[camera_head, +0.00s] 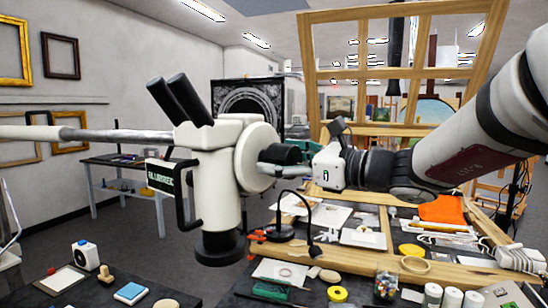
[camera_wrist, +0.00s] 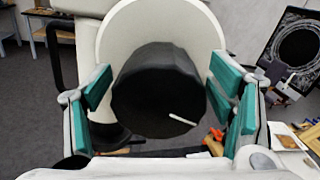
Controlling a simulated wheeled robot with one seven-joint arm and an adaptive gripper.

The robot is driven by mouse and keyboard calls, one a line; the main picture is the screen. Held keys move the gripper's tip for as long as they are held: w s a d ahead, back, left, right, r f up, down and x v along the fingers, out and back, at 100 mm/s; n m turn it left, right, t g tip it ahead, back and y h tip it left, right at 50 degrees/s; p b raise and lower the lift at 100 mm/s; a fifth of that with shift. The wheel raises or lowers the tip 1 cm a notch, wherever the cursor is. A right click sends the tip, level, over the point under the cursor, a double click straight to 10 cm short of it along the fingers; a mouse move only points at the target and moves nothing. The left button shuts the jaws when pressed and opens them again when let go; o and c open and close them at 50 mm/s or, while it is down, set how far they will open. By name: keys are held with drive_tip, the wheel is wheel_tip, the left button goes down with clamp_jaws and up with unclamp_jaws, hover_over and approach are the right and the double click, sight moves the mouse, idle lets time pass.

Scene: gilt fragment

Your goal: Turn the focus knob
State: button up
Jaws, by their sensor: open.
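The white microscope (camera_head: 215,165) hangs on a grey horizontal arm, with two black eyepieces at its upper left. Its focus knob (camera_head: 283,153) is a black cylinder on the right side of the white round housing. In the wrist view the knob (camera_wrist: 155,85) faces me, with a white line mark at its lower right. My gripper (camera_head: 288,166) is at the knob, coming from the right. In the wrist view its teal-padded fingers (camera_wrist: 162,92) stand open on the left and right of the knob, with visible gaps. The knob's far end is hidden.
A wooden workbench below holds a black lamp (camera_head: 280,231), a yellow tape roll (camera_head: 337,294), a jar (camera_head: 386,285) and several small tools. A wooden frame (camera_head: 400,75) stands behind my arm. A black handle (camera_head: 184,195) sticks out at the microscope's left.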

drive_tip(key=shift+w+a, duration=0.2)
drive_tip(key=shift+a, duration=0.1)
drive_tip(key=c, duration=1.2)
drive_tip(key=m+p, duration=0.3)
drive_tip(key=shift+d+r, duration=0.1)
drive_tip(key=shift+m+p, duration=0.95)
drive_tip(key=shift+m, duration=0.35)
drive_tip(key=shift+w, duration=0.1)
